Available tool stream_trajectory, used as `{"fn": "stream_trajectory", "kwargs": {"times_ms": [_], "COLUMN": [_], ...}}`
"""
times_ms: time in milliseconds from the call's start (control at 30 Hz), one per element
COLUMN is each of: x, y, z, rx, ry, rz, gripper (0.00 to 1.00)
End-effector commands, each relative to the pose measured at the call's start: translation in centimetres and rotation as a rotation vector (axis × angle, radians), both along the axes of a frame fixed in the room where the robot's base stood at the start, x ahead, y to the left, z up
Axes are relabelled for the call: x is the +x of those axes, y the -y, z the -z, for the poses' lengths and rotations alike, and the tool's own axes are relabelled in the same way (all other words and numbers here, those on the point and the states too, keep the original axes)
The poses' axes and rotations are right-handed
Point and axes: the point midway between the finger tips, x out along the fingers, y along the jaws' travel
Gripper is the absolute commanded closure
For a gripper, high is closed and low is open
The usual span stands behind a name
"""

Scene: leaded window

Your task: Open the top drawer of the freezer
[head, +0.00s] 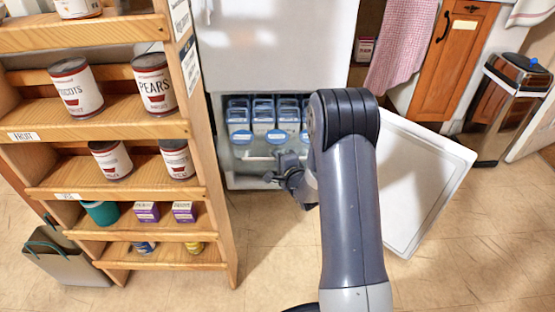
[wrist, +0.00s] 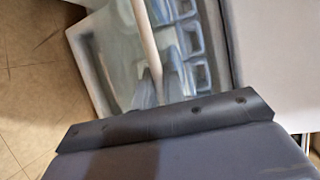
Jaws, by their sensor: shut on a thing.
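The white freezer (head: 280,40) stands in the middle of the head view, with its lower door (head: 425,180) swung open to the right. Inside is the clear top drawer (head: 245,157), which holds several pale tubs with blue labels (head: 263,115). My gripper (head: 276,178) is at the drawer's front, shut on its handle; my arm hides part of the right side. In the wrist view the drawer (wrist: 120,60) shows with a pale bar (wrist: 147,45) across it and tubs (wrist: 187,45) beyond. The fingertips are not clear there. I cannot tell how far out the drawer is.
A wooden shelf rack (head: 105,190) with cans and boxes stands close on the left. A grey bag (head: 65,262) sits beside it. At the right are an orange cabinet (head: 450,60) and a metal bin (head: 508,100). The tiled floor (head: 275,250) before the freezer is clear.

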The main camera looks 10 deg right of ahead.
Motion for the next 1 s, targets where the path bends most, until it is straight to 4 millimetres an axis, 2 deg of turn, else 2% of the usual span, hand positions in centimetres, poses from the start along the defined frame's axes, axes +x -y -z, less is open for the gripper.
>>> {"fn": "stream_trajectory", "kwargs": {"times_ms": [300,333,567,833,1000], "x": [0.0,0.0,0.0,-0.2,-1.9], "y": [-0.1,-0.1,0.0,0.0,0.4], "z": [0.1,0.1,0.0,-0.1,-0.6], "rx": [-0.001,-0.001,0.0,0.0,0.0], "ry": [-0.001,-0.001,0.0,0.0,-0.002], "rz": [-0.002,-0.002,-0.001,0.0,0.001], "gripper": [1.0,0.87,0.68,0.68,0.68]}}
